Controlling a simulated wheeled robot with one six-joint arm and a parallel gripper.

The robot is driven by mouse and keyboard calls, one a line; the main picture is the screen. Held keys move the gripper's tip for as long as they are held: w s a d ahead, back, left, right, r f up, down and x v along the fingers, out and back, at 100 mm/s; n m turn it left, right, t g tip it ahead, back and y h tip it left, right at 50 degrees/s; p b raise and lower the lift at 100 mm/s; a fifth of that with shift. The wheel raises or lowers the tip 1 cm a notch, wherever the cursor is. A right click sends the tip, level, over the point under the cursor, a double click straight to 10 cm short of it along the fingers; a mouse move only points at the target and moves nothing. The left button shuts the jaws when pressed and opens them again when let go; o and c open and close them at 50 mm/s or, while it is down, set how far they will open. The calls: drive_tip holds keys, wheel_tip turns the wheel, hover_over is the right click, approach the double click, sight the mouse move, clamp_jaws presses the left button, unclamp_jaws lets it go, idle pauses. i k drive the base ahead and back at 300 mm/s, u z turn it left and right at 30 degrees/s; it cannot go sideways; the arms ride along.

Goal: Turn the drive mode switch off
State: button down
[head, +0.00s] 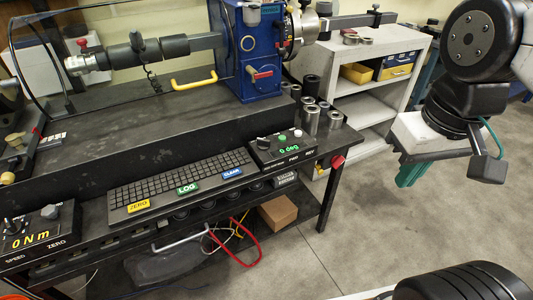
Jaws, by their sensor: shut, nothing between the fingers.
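A black control box (283,148) with a green "0 deg" display sits at the right end of the bench.
A second box (32,230) reading "0 N m" is at lower left. A keyboard-like panel (180,180) lies between the boxes. A red knob (337,160) juts from the bench end. Metal sockets (311,119) stand behind the box. A grey shelf (378,95) stands behind.

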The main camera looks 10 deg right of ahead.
sight(262, 144)
drive_tip(key=u, duration=0.35)
drive_tip(key=k, duration=0.15)
drive_tip(key=z, duration=0.75)
drive_tip(key=i, duration=0.75)
drive_tip(key=u, duration=0.65)
drive_tip(key=i, duration=0.4)
drive_tip(key=u, duration=1.85)
drive_tip(key=k, duration=0.95)
drive_tip(key=z, duration=1.45)
drive_tip(key=i, duration=0.45)
